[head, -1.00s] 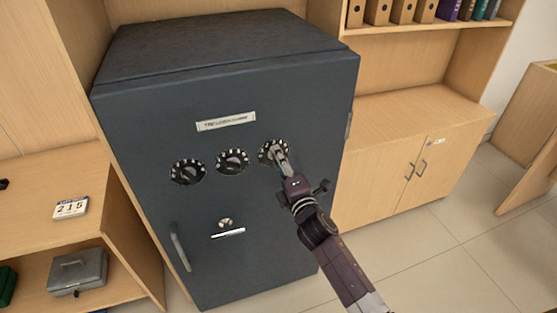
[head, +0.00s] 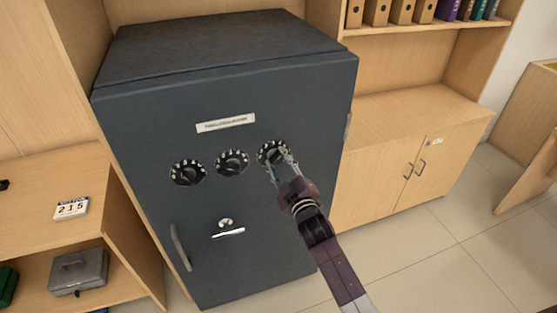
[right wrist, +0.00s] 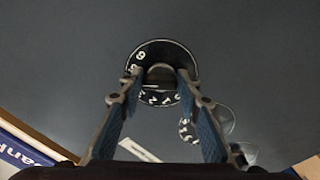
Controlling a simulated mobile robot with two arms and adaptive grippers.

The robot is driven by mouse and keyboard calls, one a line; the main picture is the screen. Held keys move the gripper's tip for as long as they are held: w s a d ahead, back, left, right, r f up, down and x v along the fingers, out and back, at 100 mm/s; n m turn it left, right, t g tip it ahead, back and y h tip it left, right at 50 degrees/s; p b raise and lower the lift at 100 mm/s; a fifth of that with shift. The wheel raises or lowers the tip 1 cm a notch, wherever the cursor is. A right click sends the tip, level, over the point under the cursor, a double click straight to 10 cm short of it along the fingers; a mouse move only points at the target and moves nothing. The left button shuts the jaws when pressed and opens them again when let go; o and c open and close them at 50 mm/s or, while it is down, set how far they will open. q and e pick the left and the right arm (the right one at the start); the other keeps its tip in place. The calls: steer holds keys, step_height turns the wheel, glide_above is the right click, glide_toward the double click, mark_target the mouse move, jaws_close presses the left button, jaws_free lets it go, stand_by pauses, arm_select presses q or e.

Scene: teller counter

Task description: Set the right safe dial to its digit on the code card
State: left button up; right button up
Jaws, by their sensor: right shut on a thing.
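The dark safe (head: 140,130) has three black dials with white marks in a row on its front. The right dial (head: 271,146) is partly covered by my right gripper (head: 277,160). In the right wrist view my fingers stand on both sides of this dial's knob (right wrist: 160,70) and are shut on it. Some white digits show around its rim, but I cannot tell which is set. The code card (head: 71,208) stands on the shelf at left and reads 215. My left gripper is not in view.
The middle dial (head: 232,161) and left dial (head: 187,173) sit left of the gripper. A door handle (head: 180,247) and a small lever (head: 228,232) stick out below. A grey cash box (head: 78,272) stands on the lower left shelf.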

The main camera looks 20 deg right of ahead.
steer(key=shift+f+m, duration=0.15)
steer(key=shift+m, duration=1.25)
steer(key=o, duration=1.2)
steer(key=shift+c, duration=0.2)
steer(key=s, duration=1.2)
steer(key=shift+d, duration=0.2)
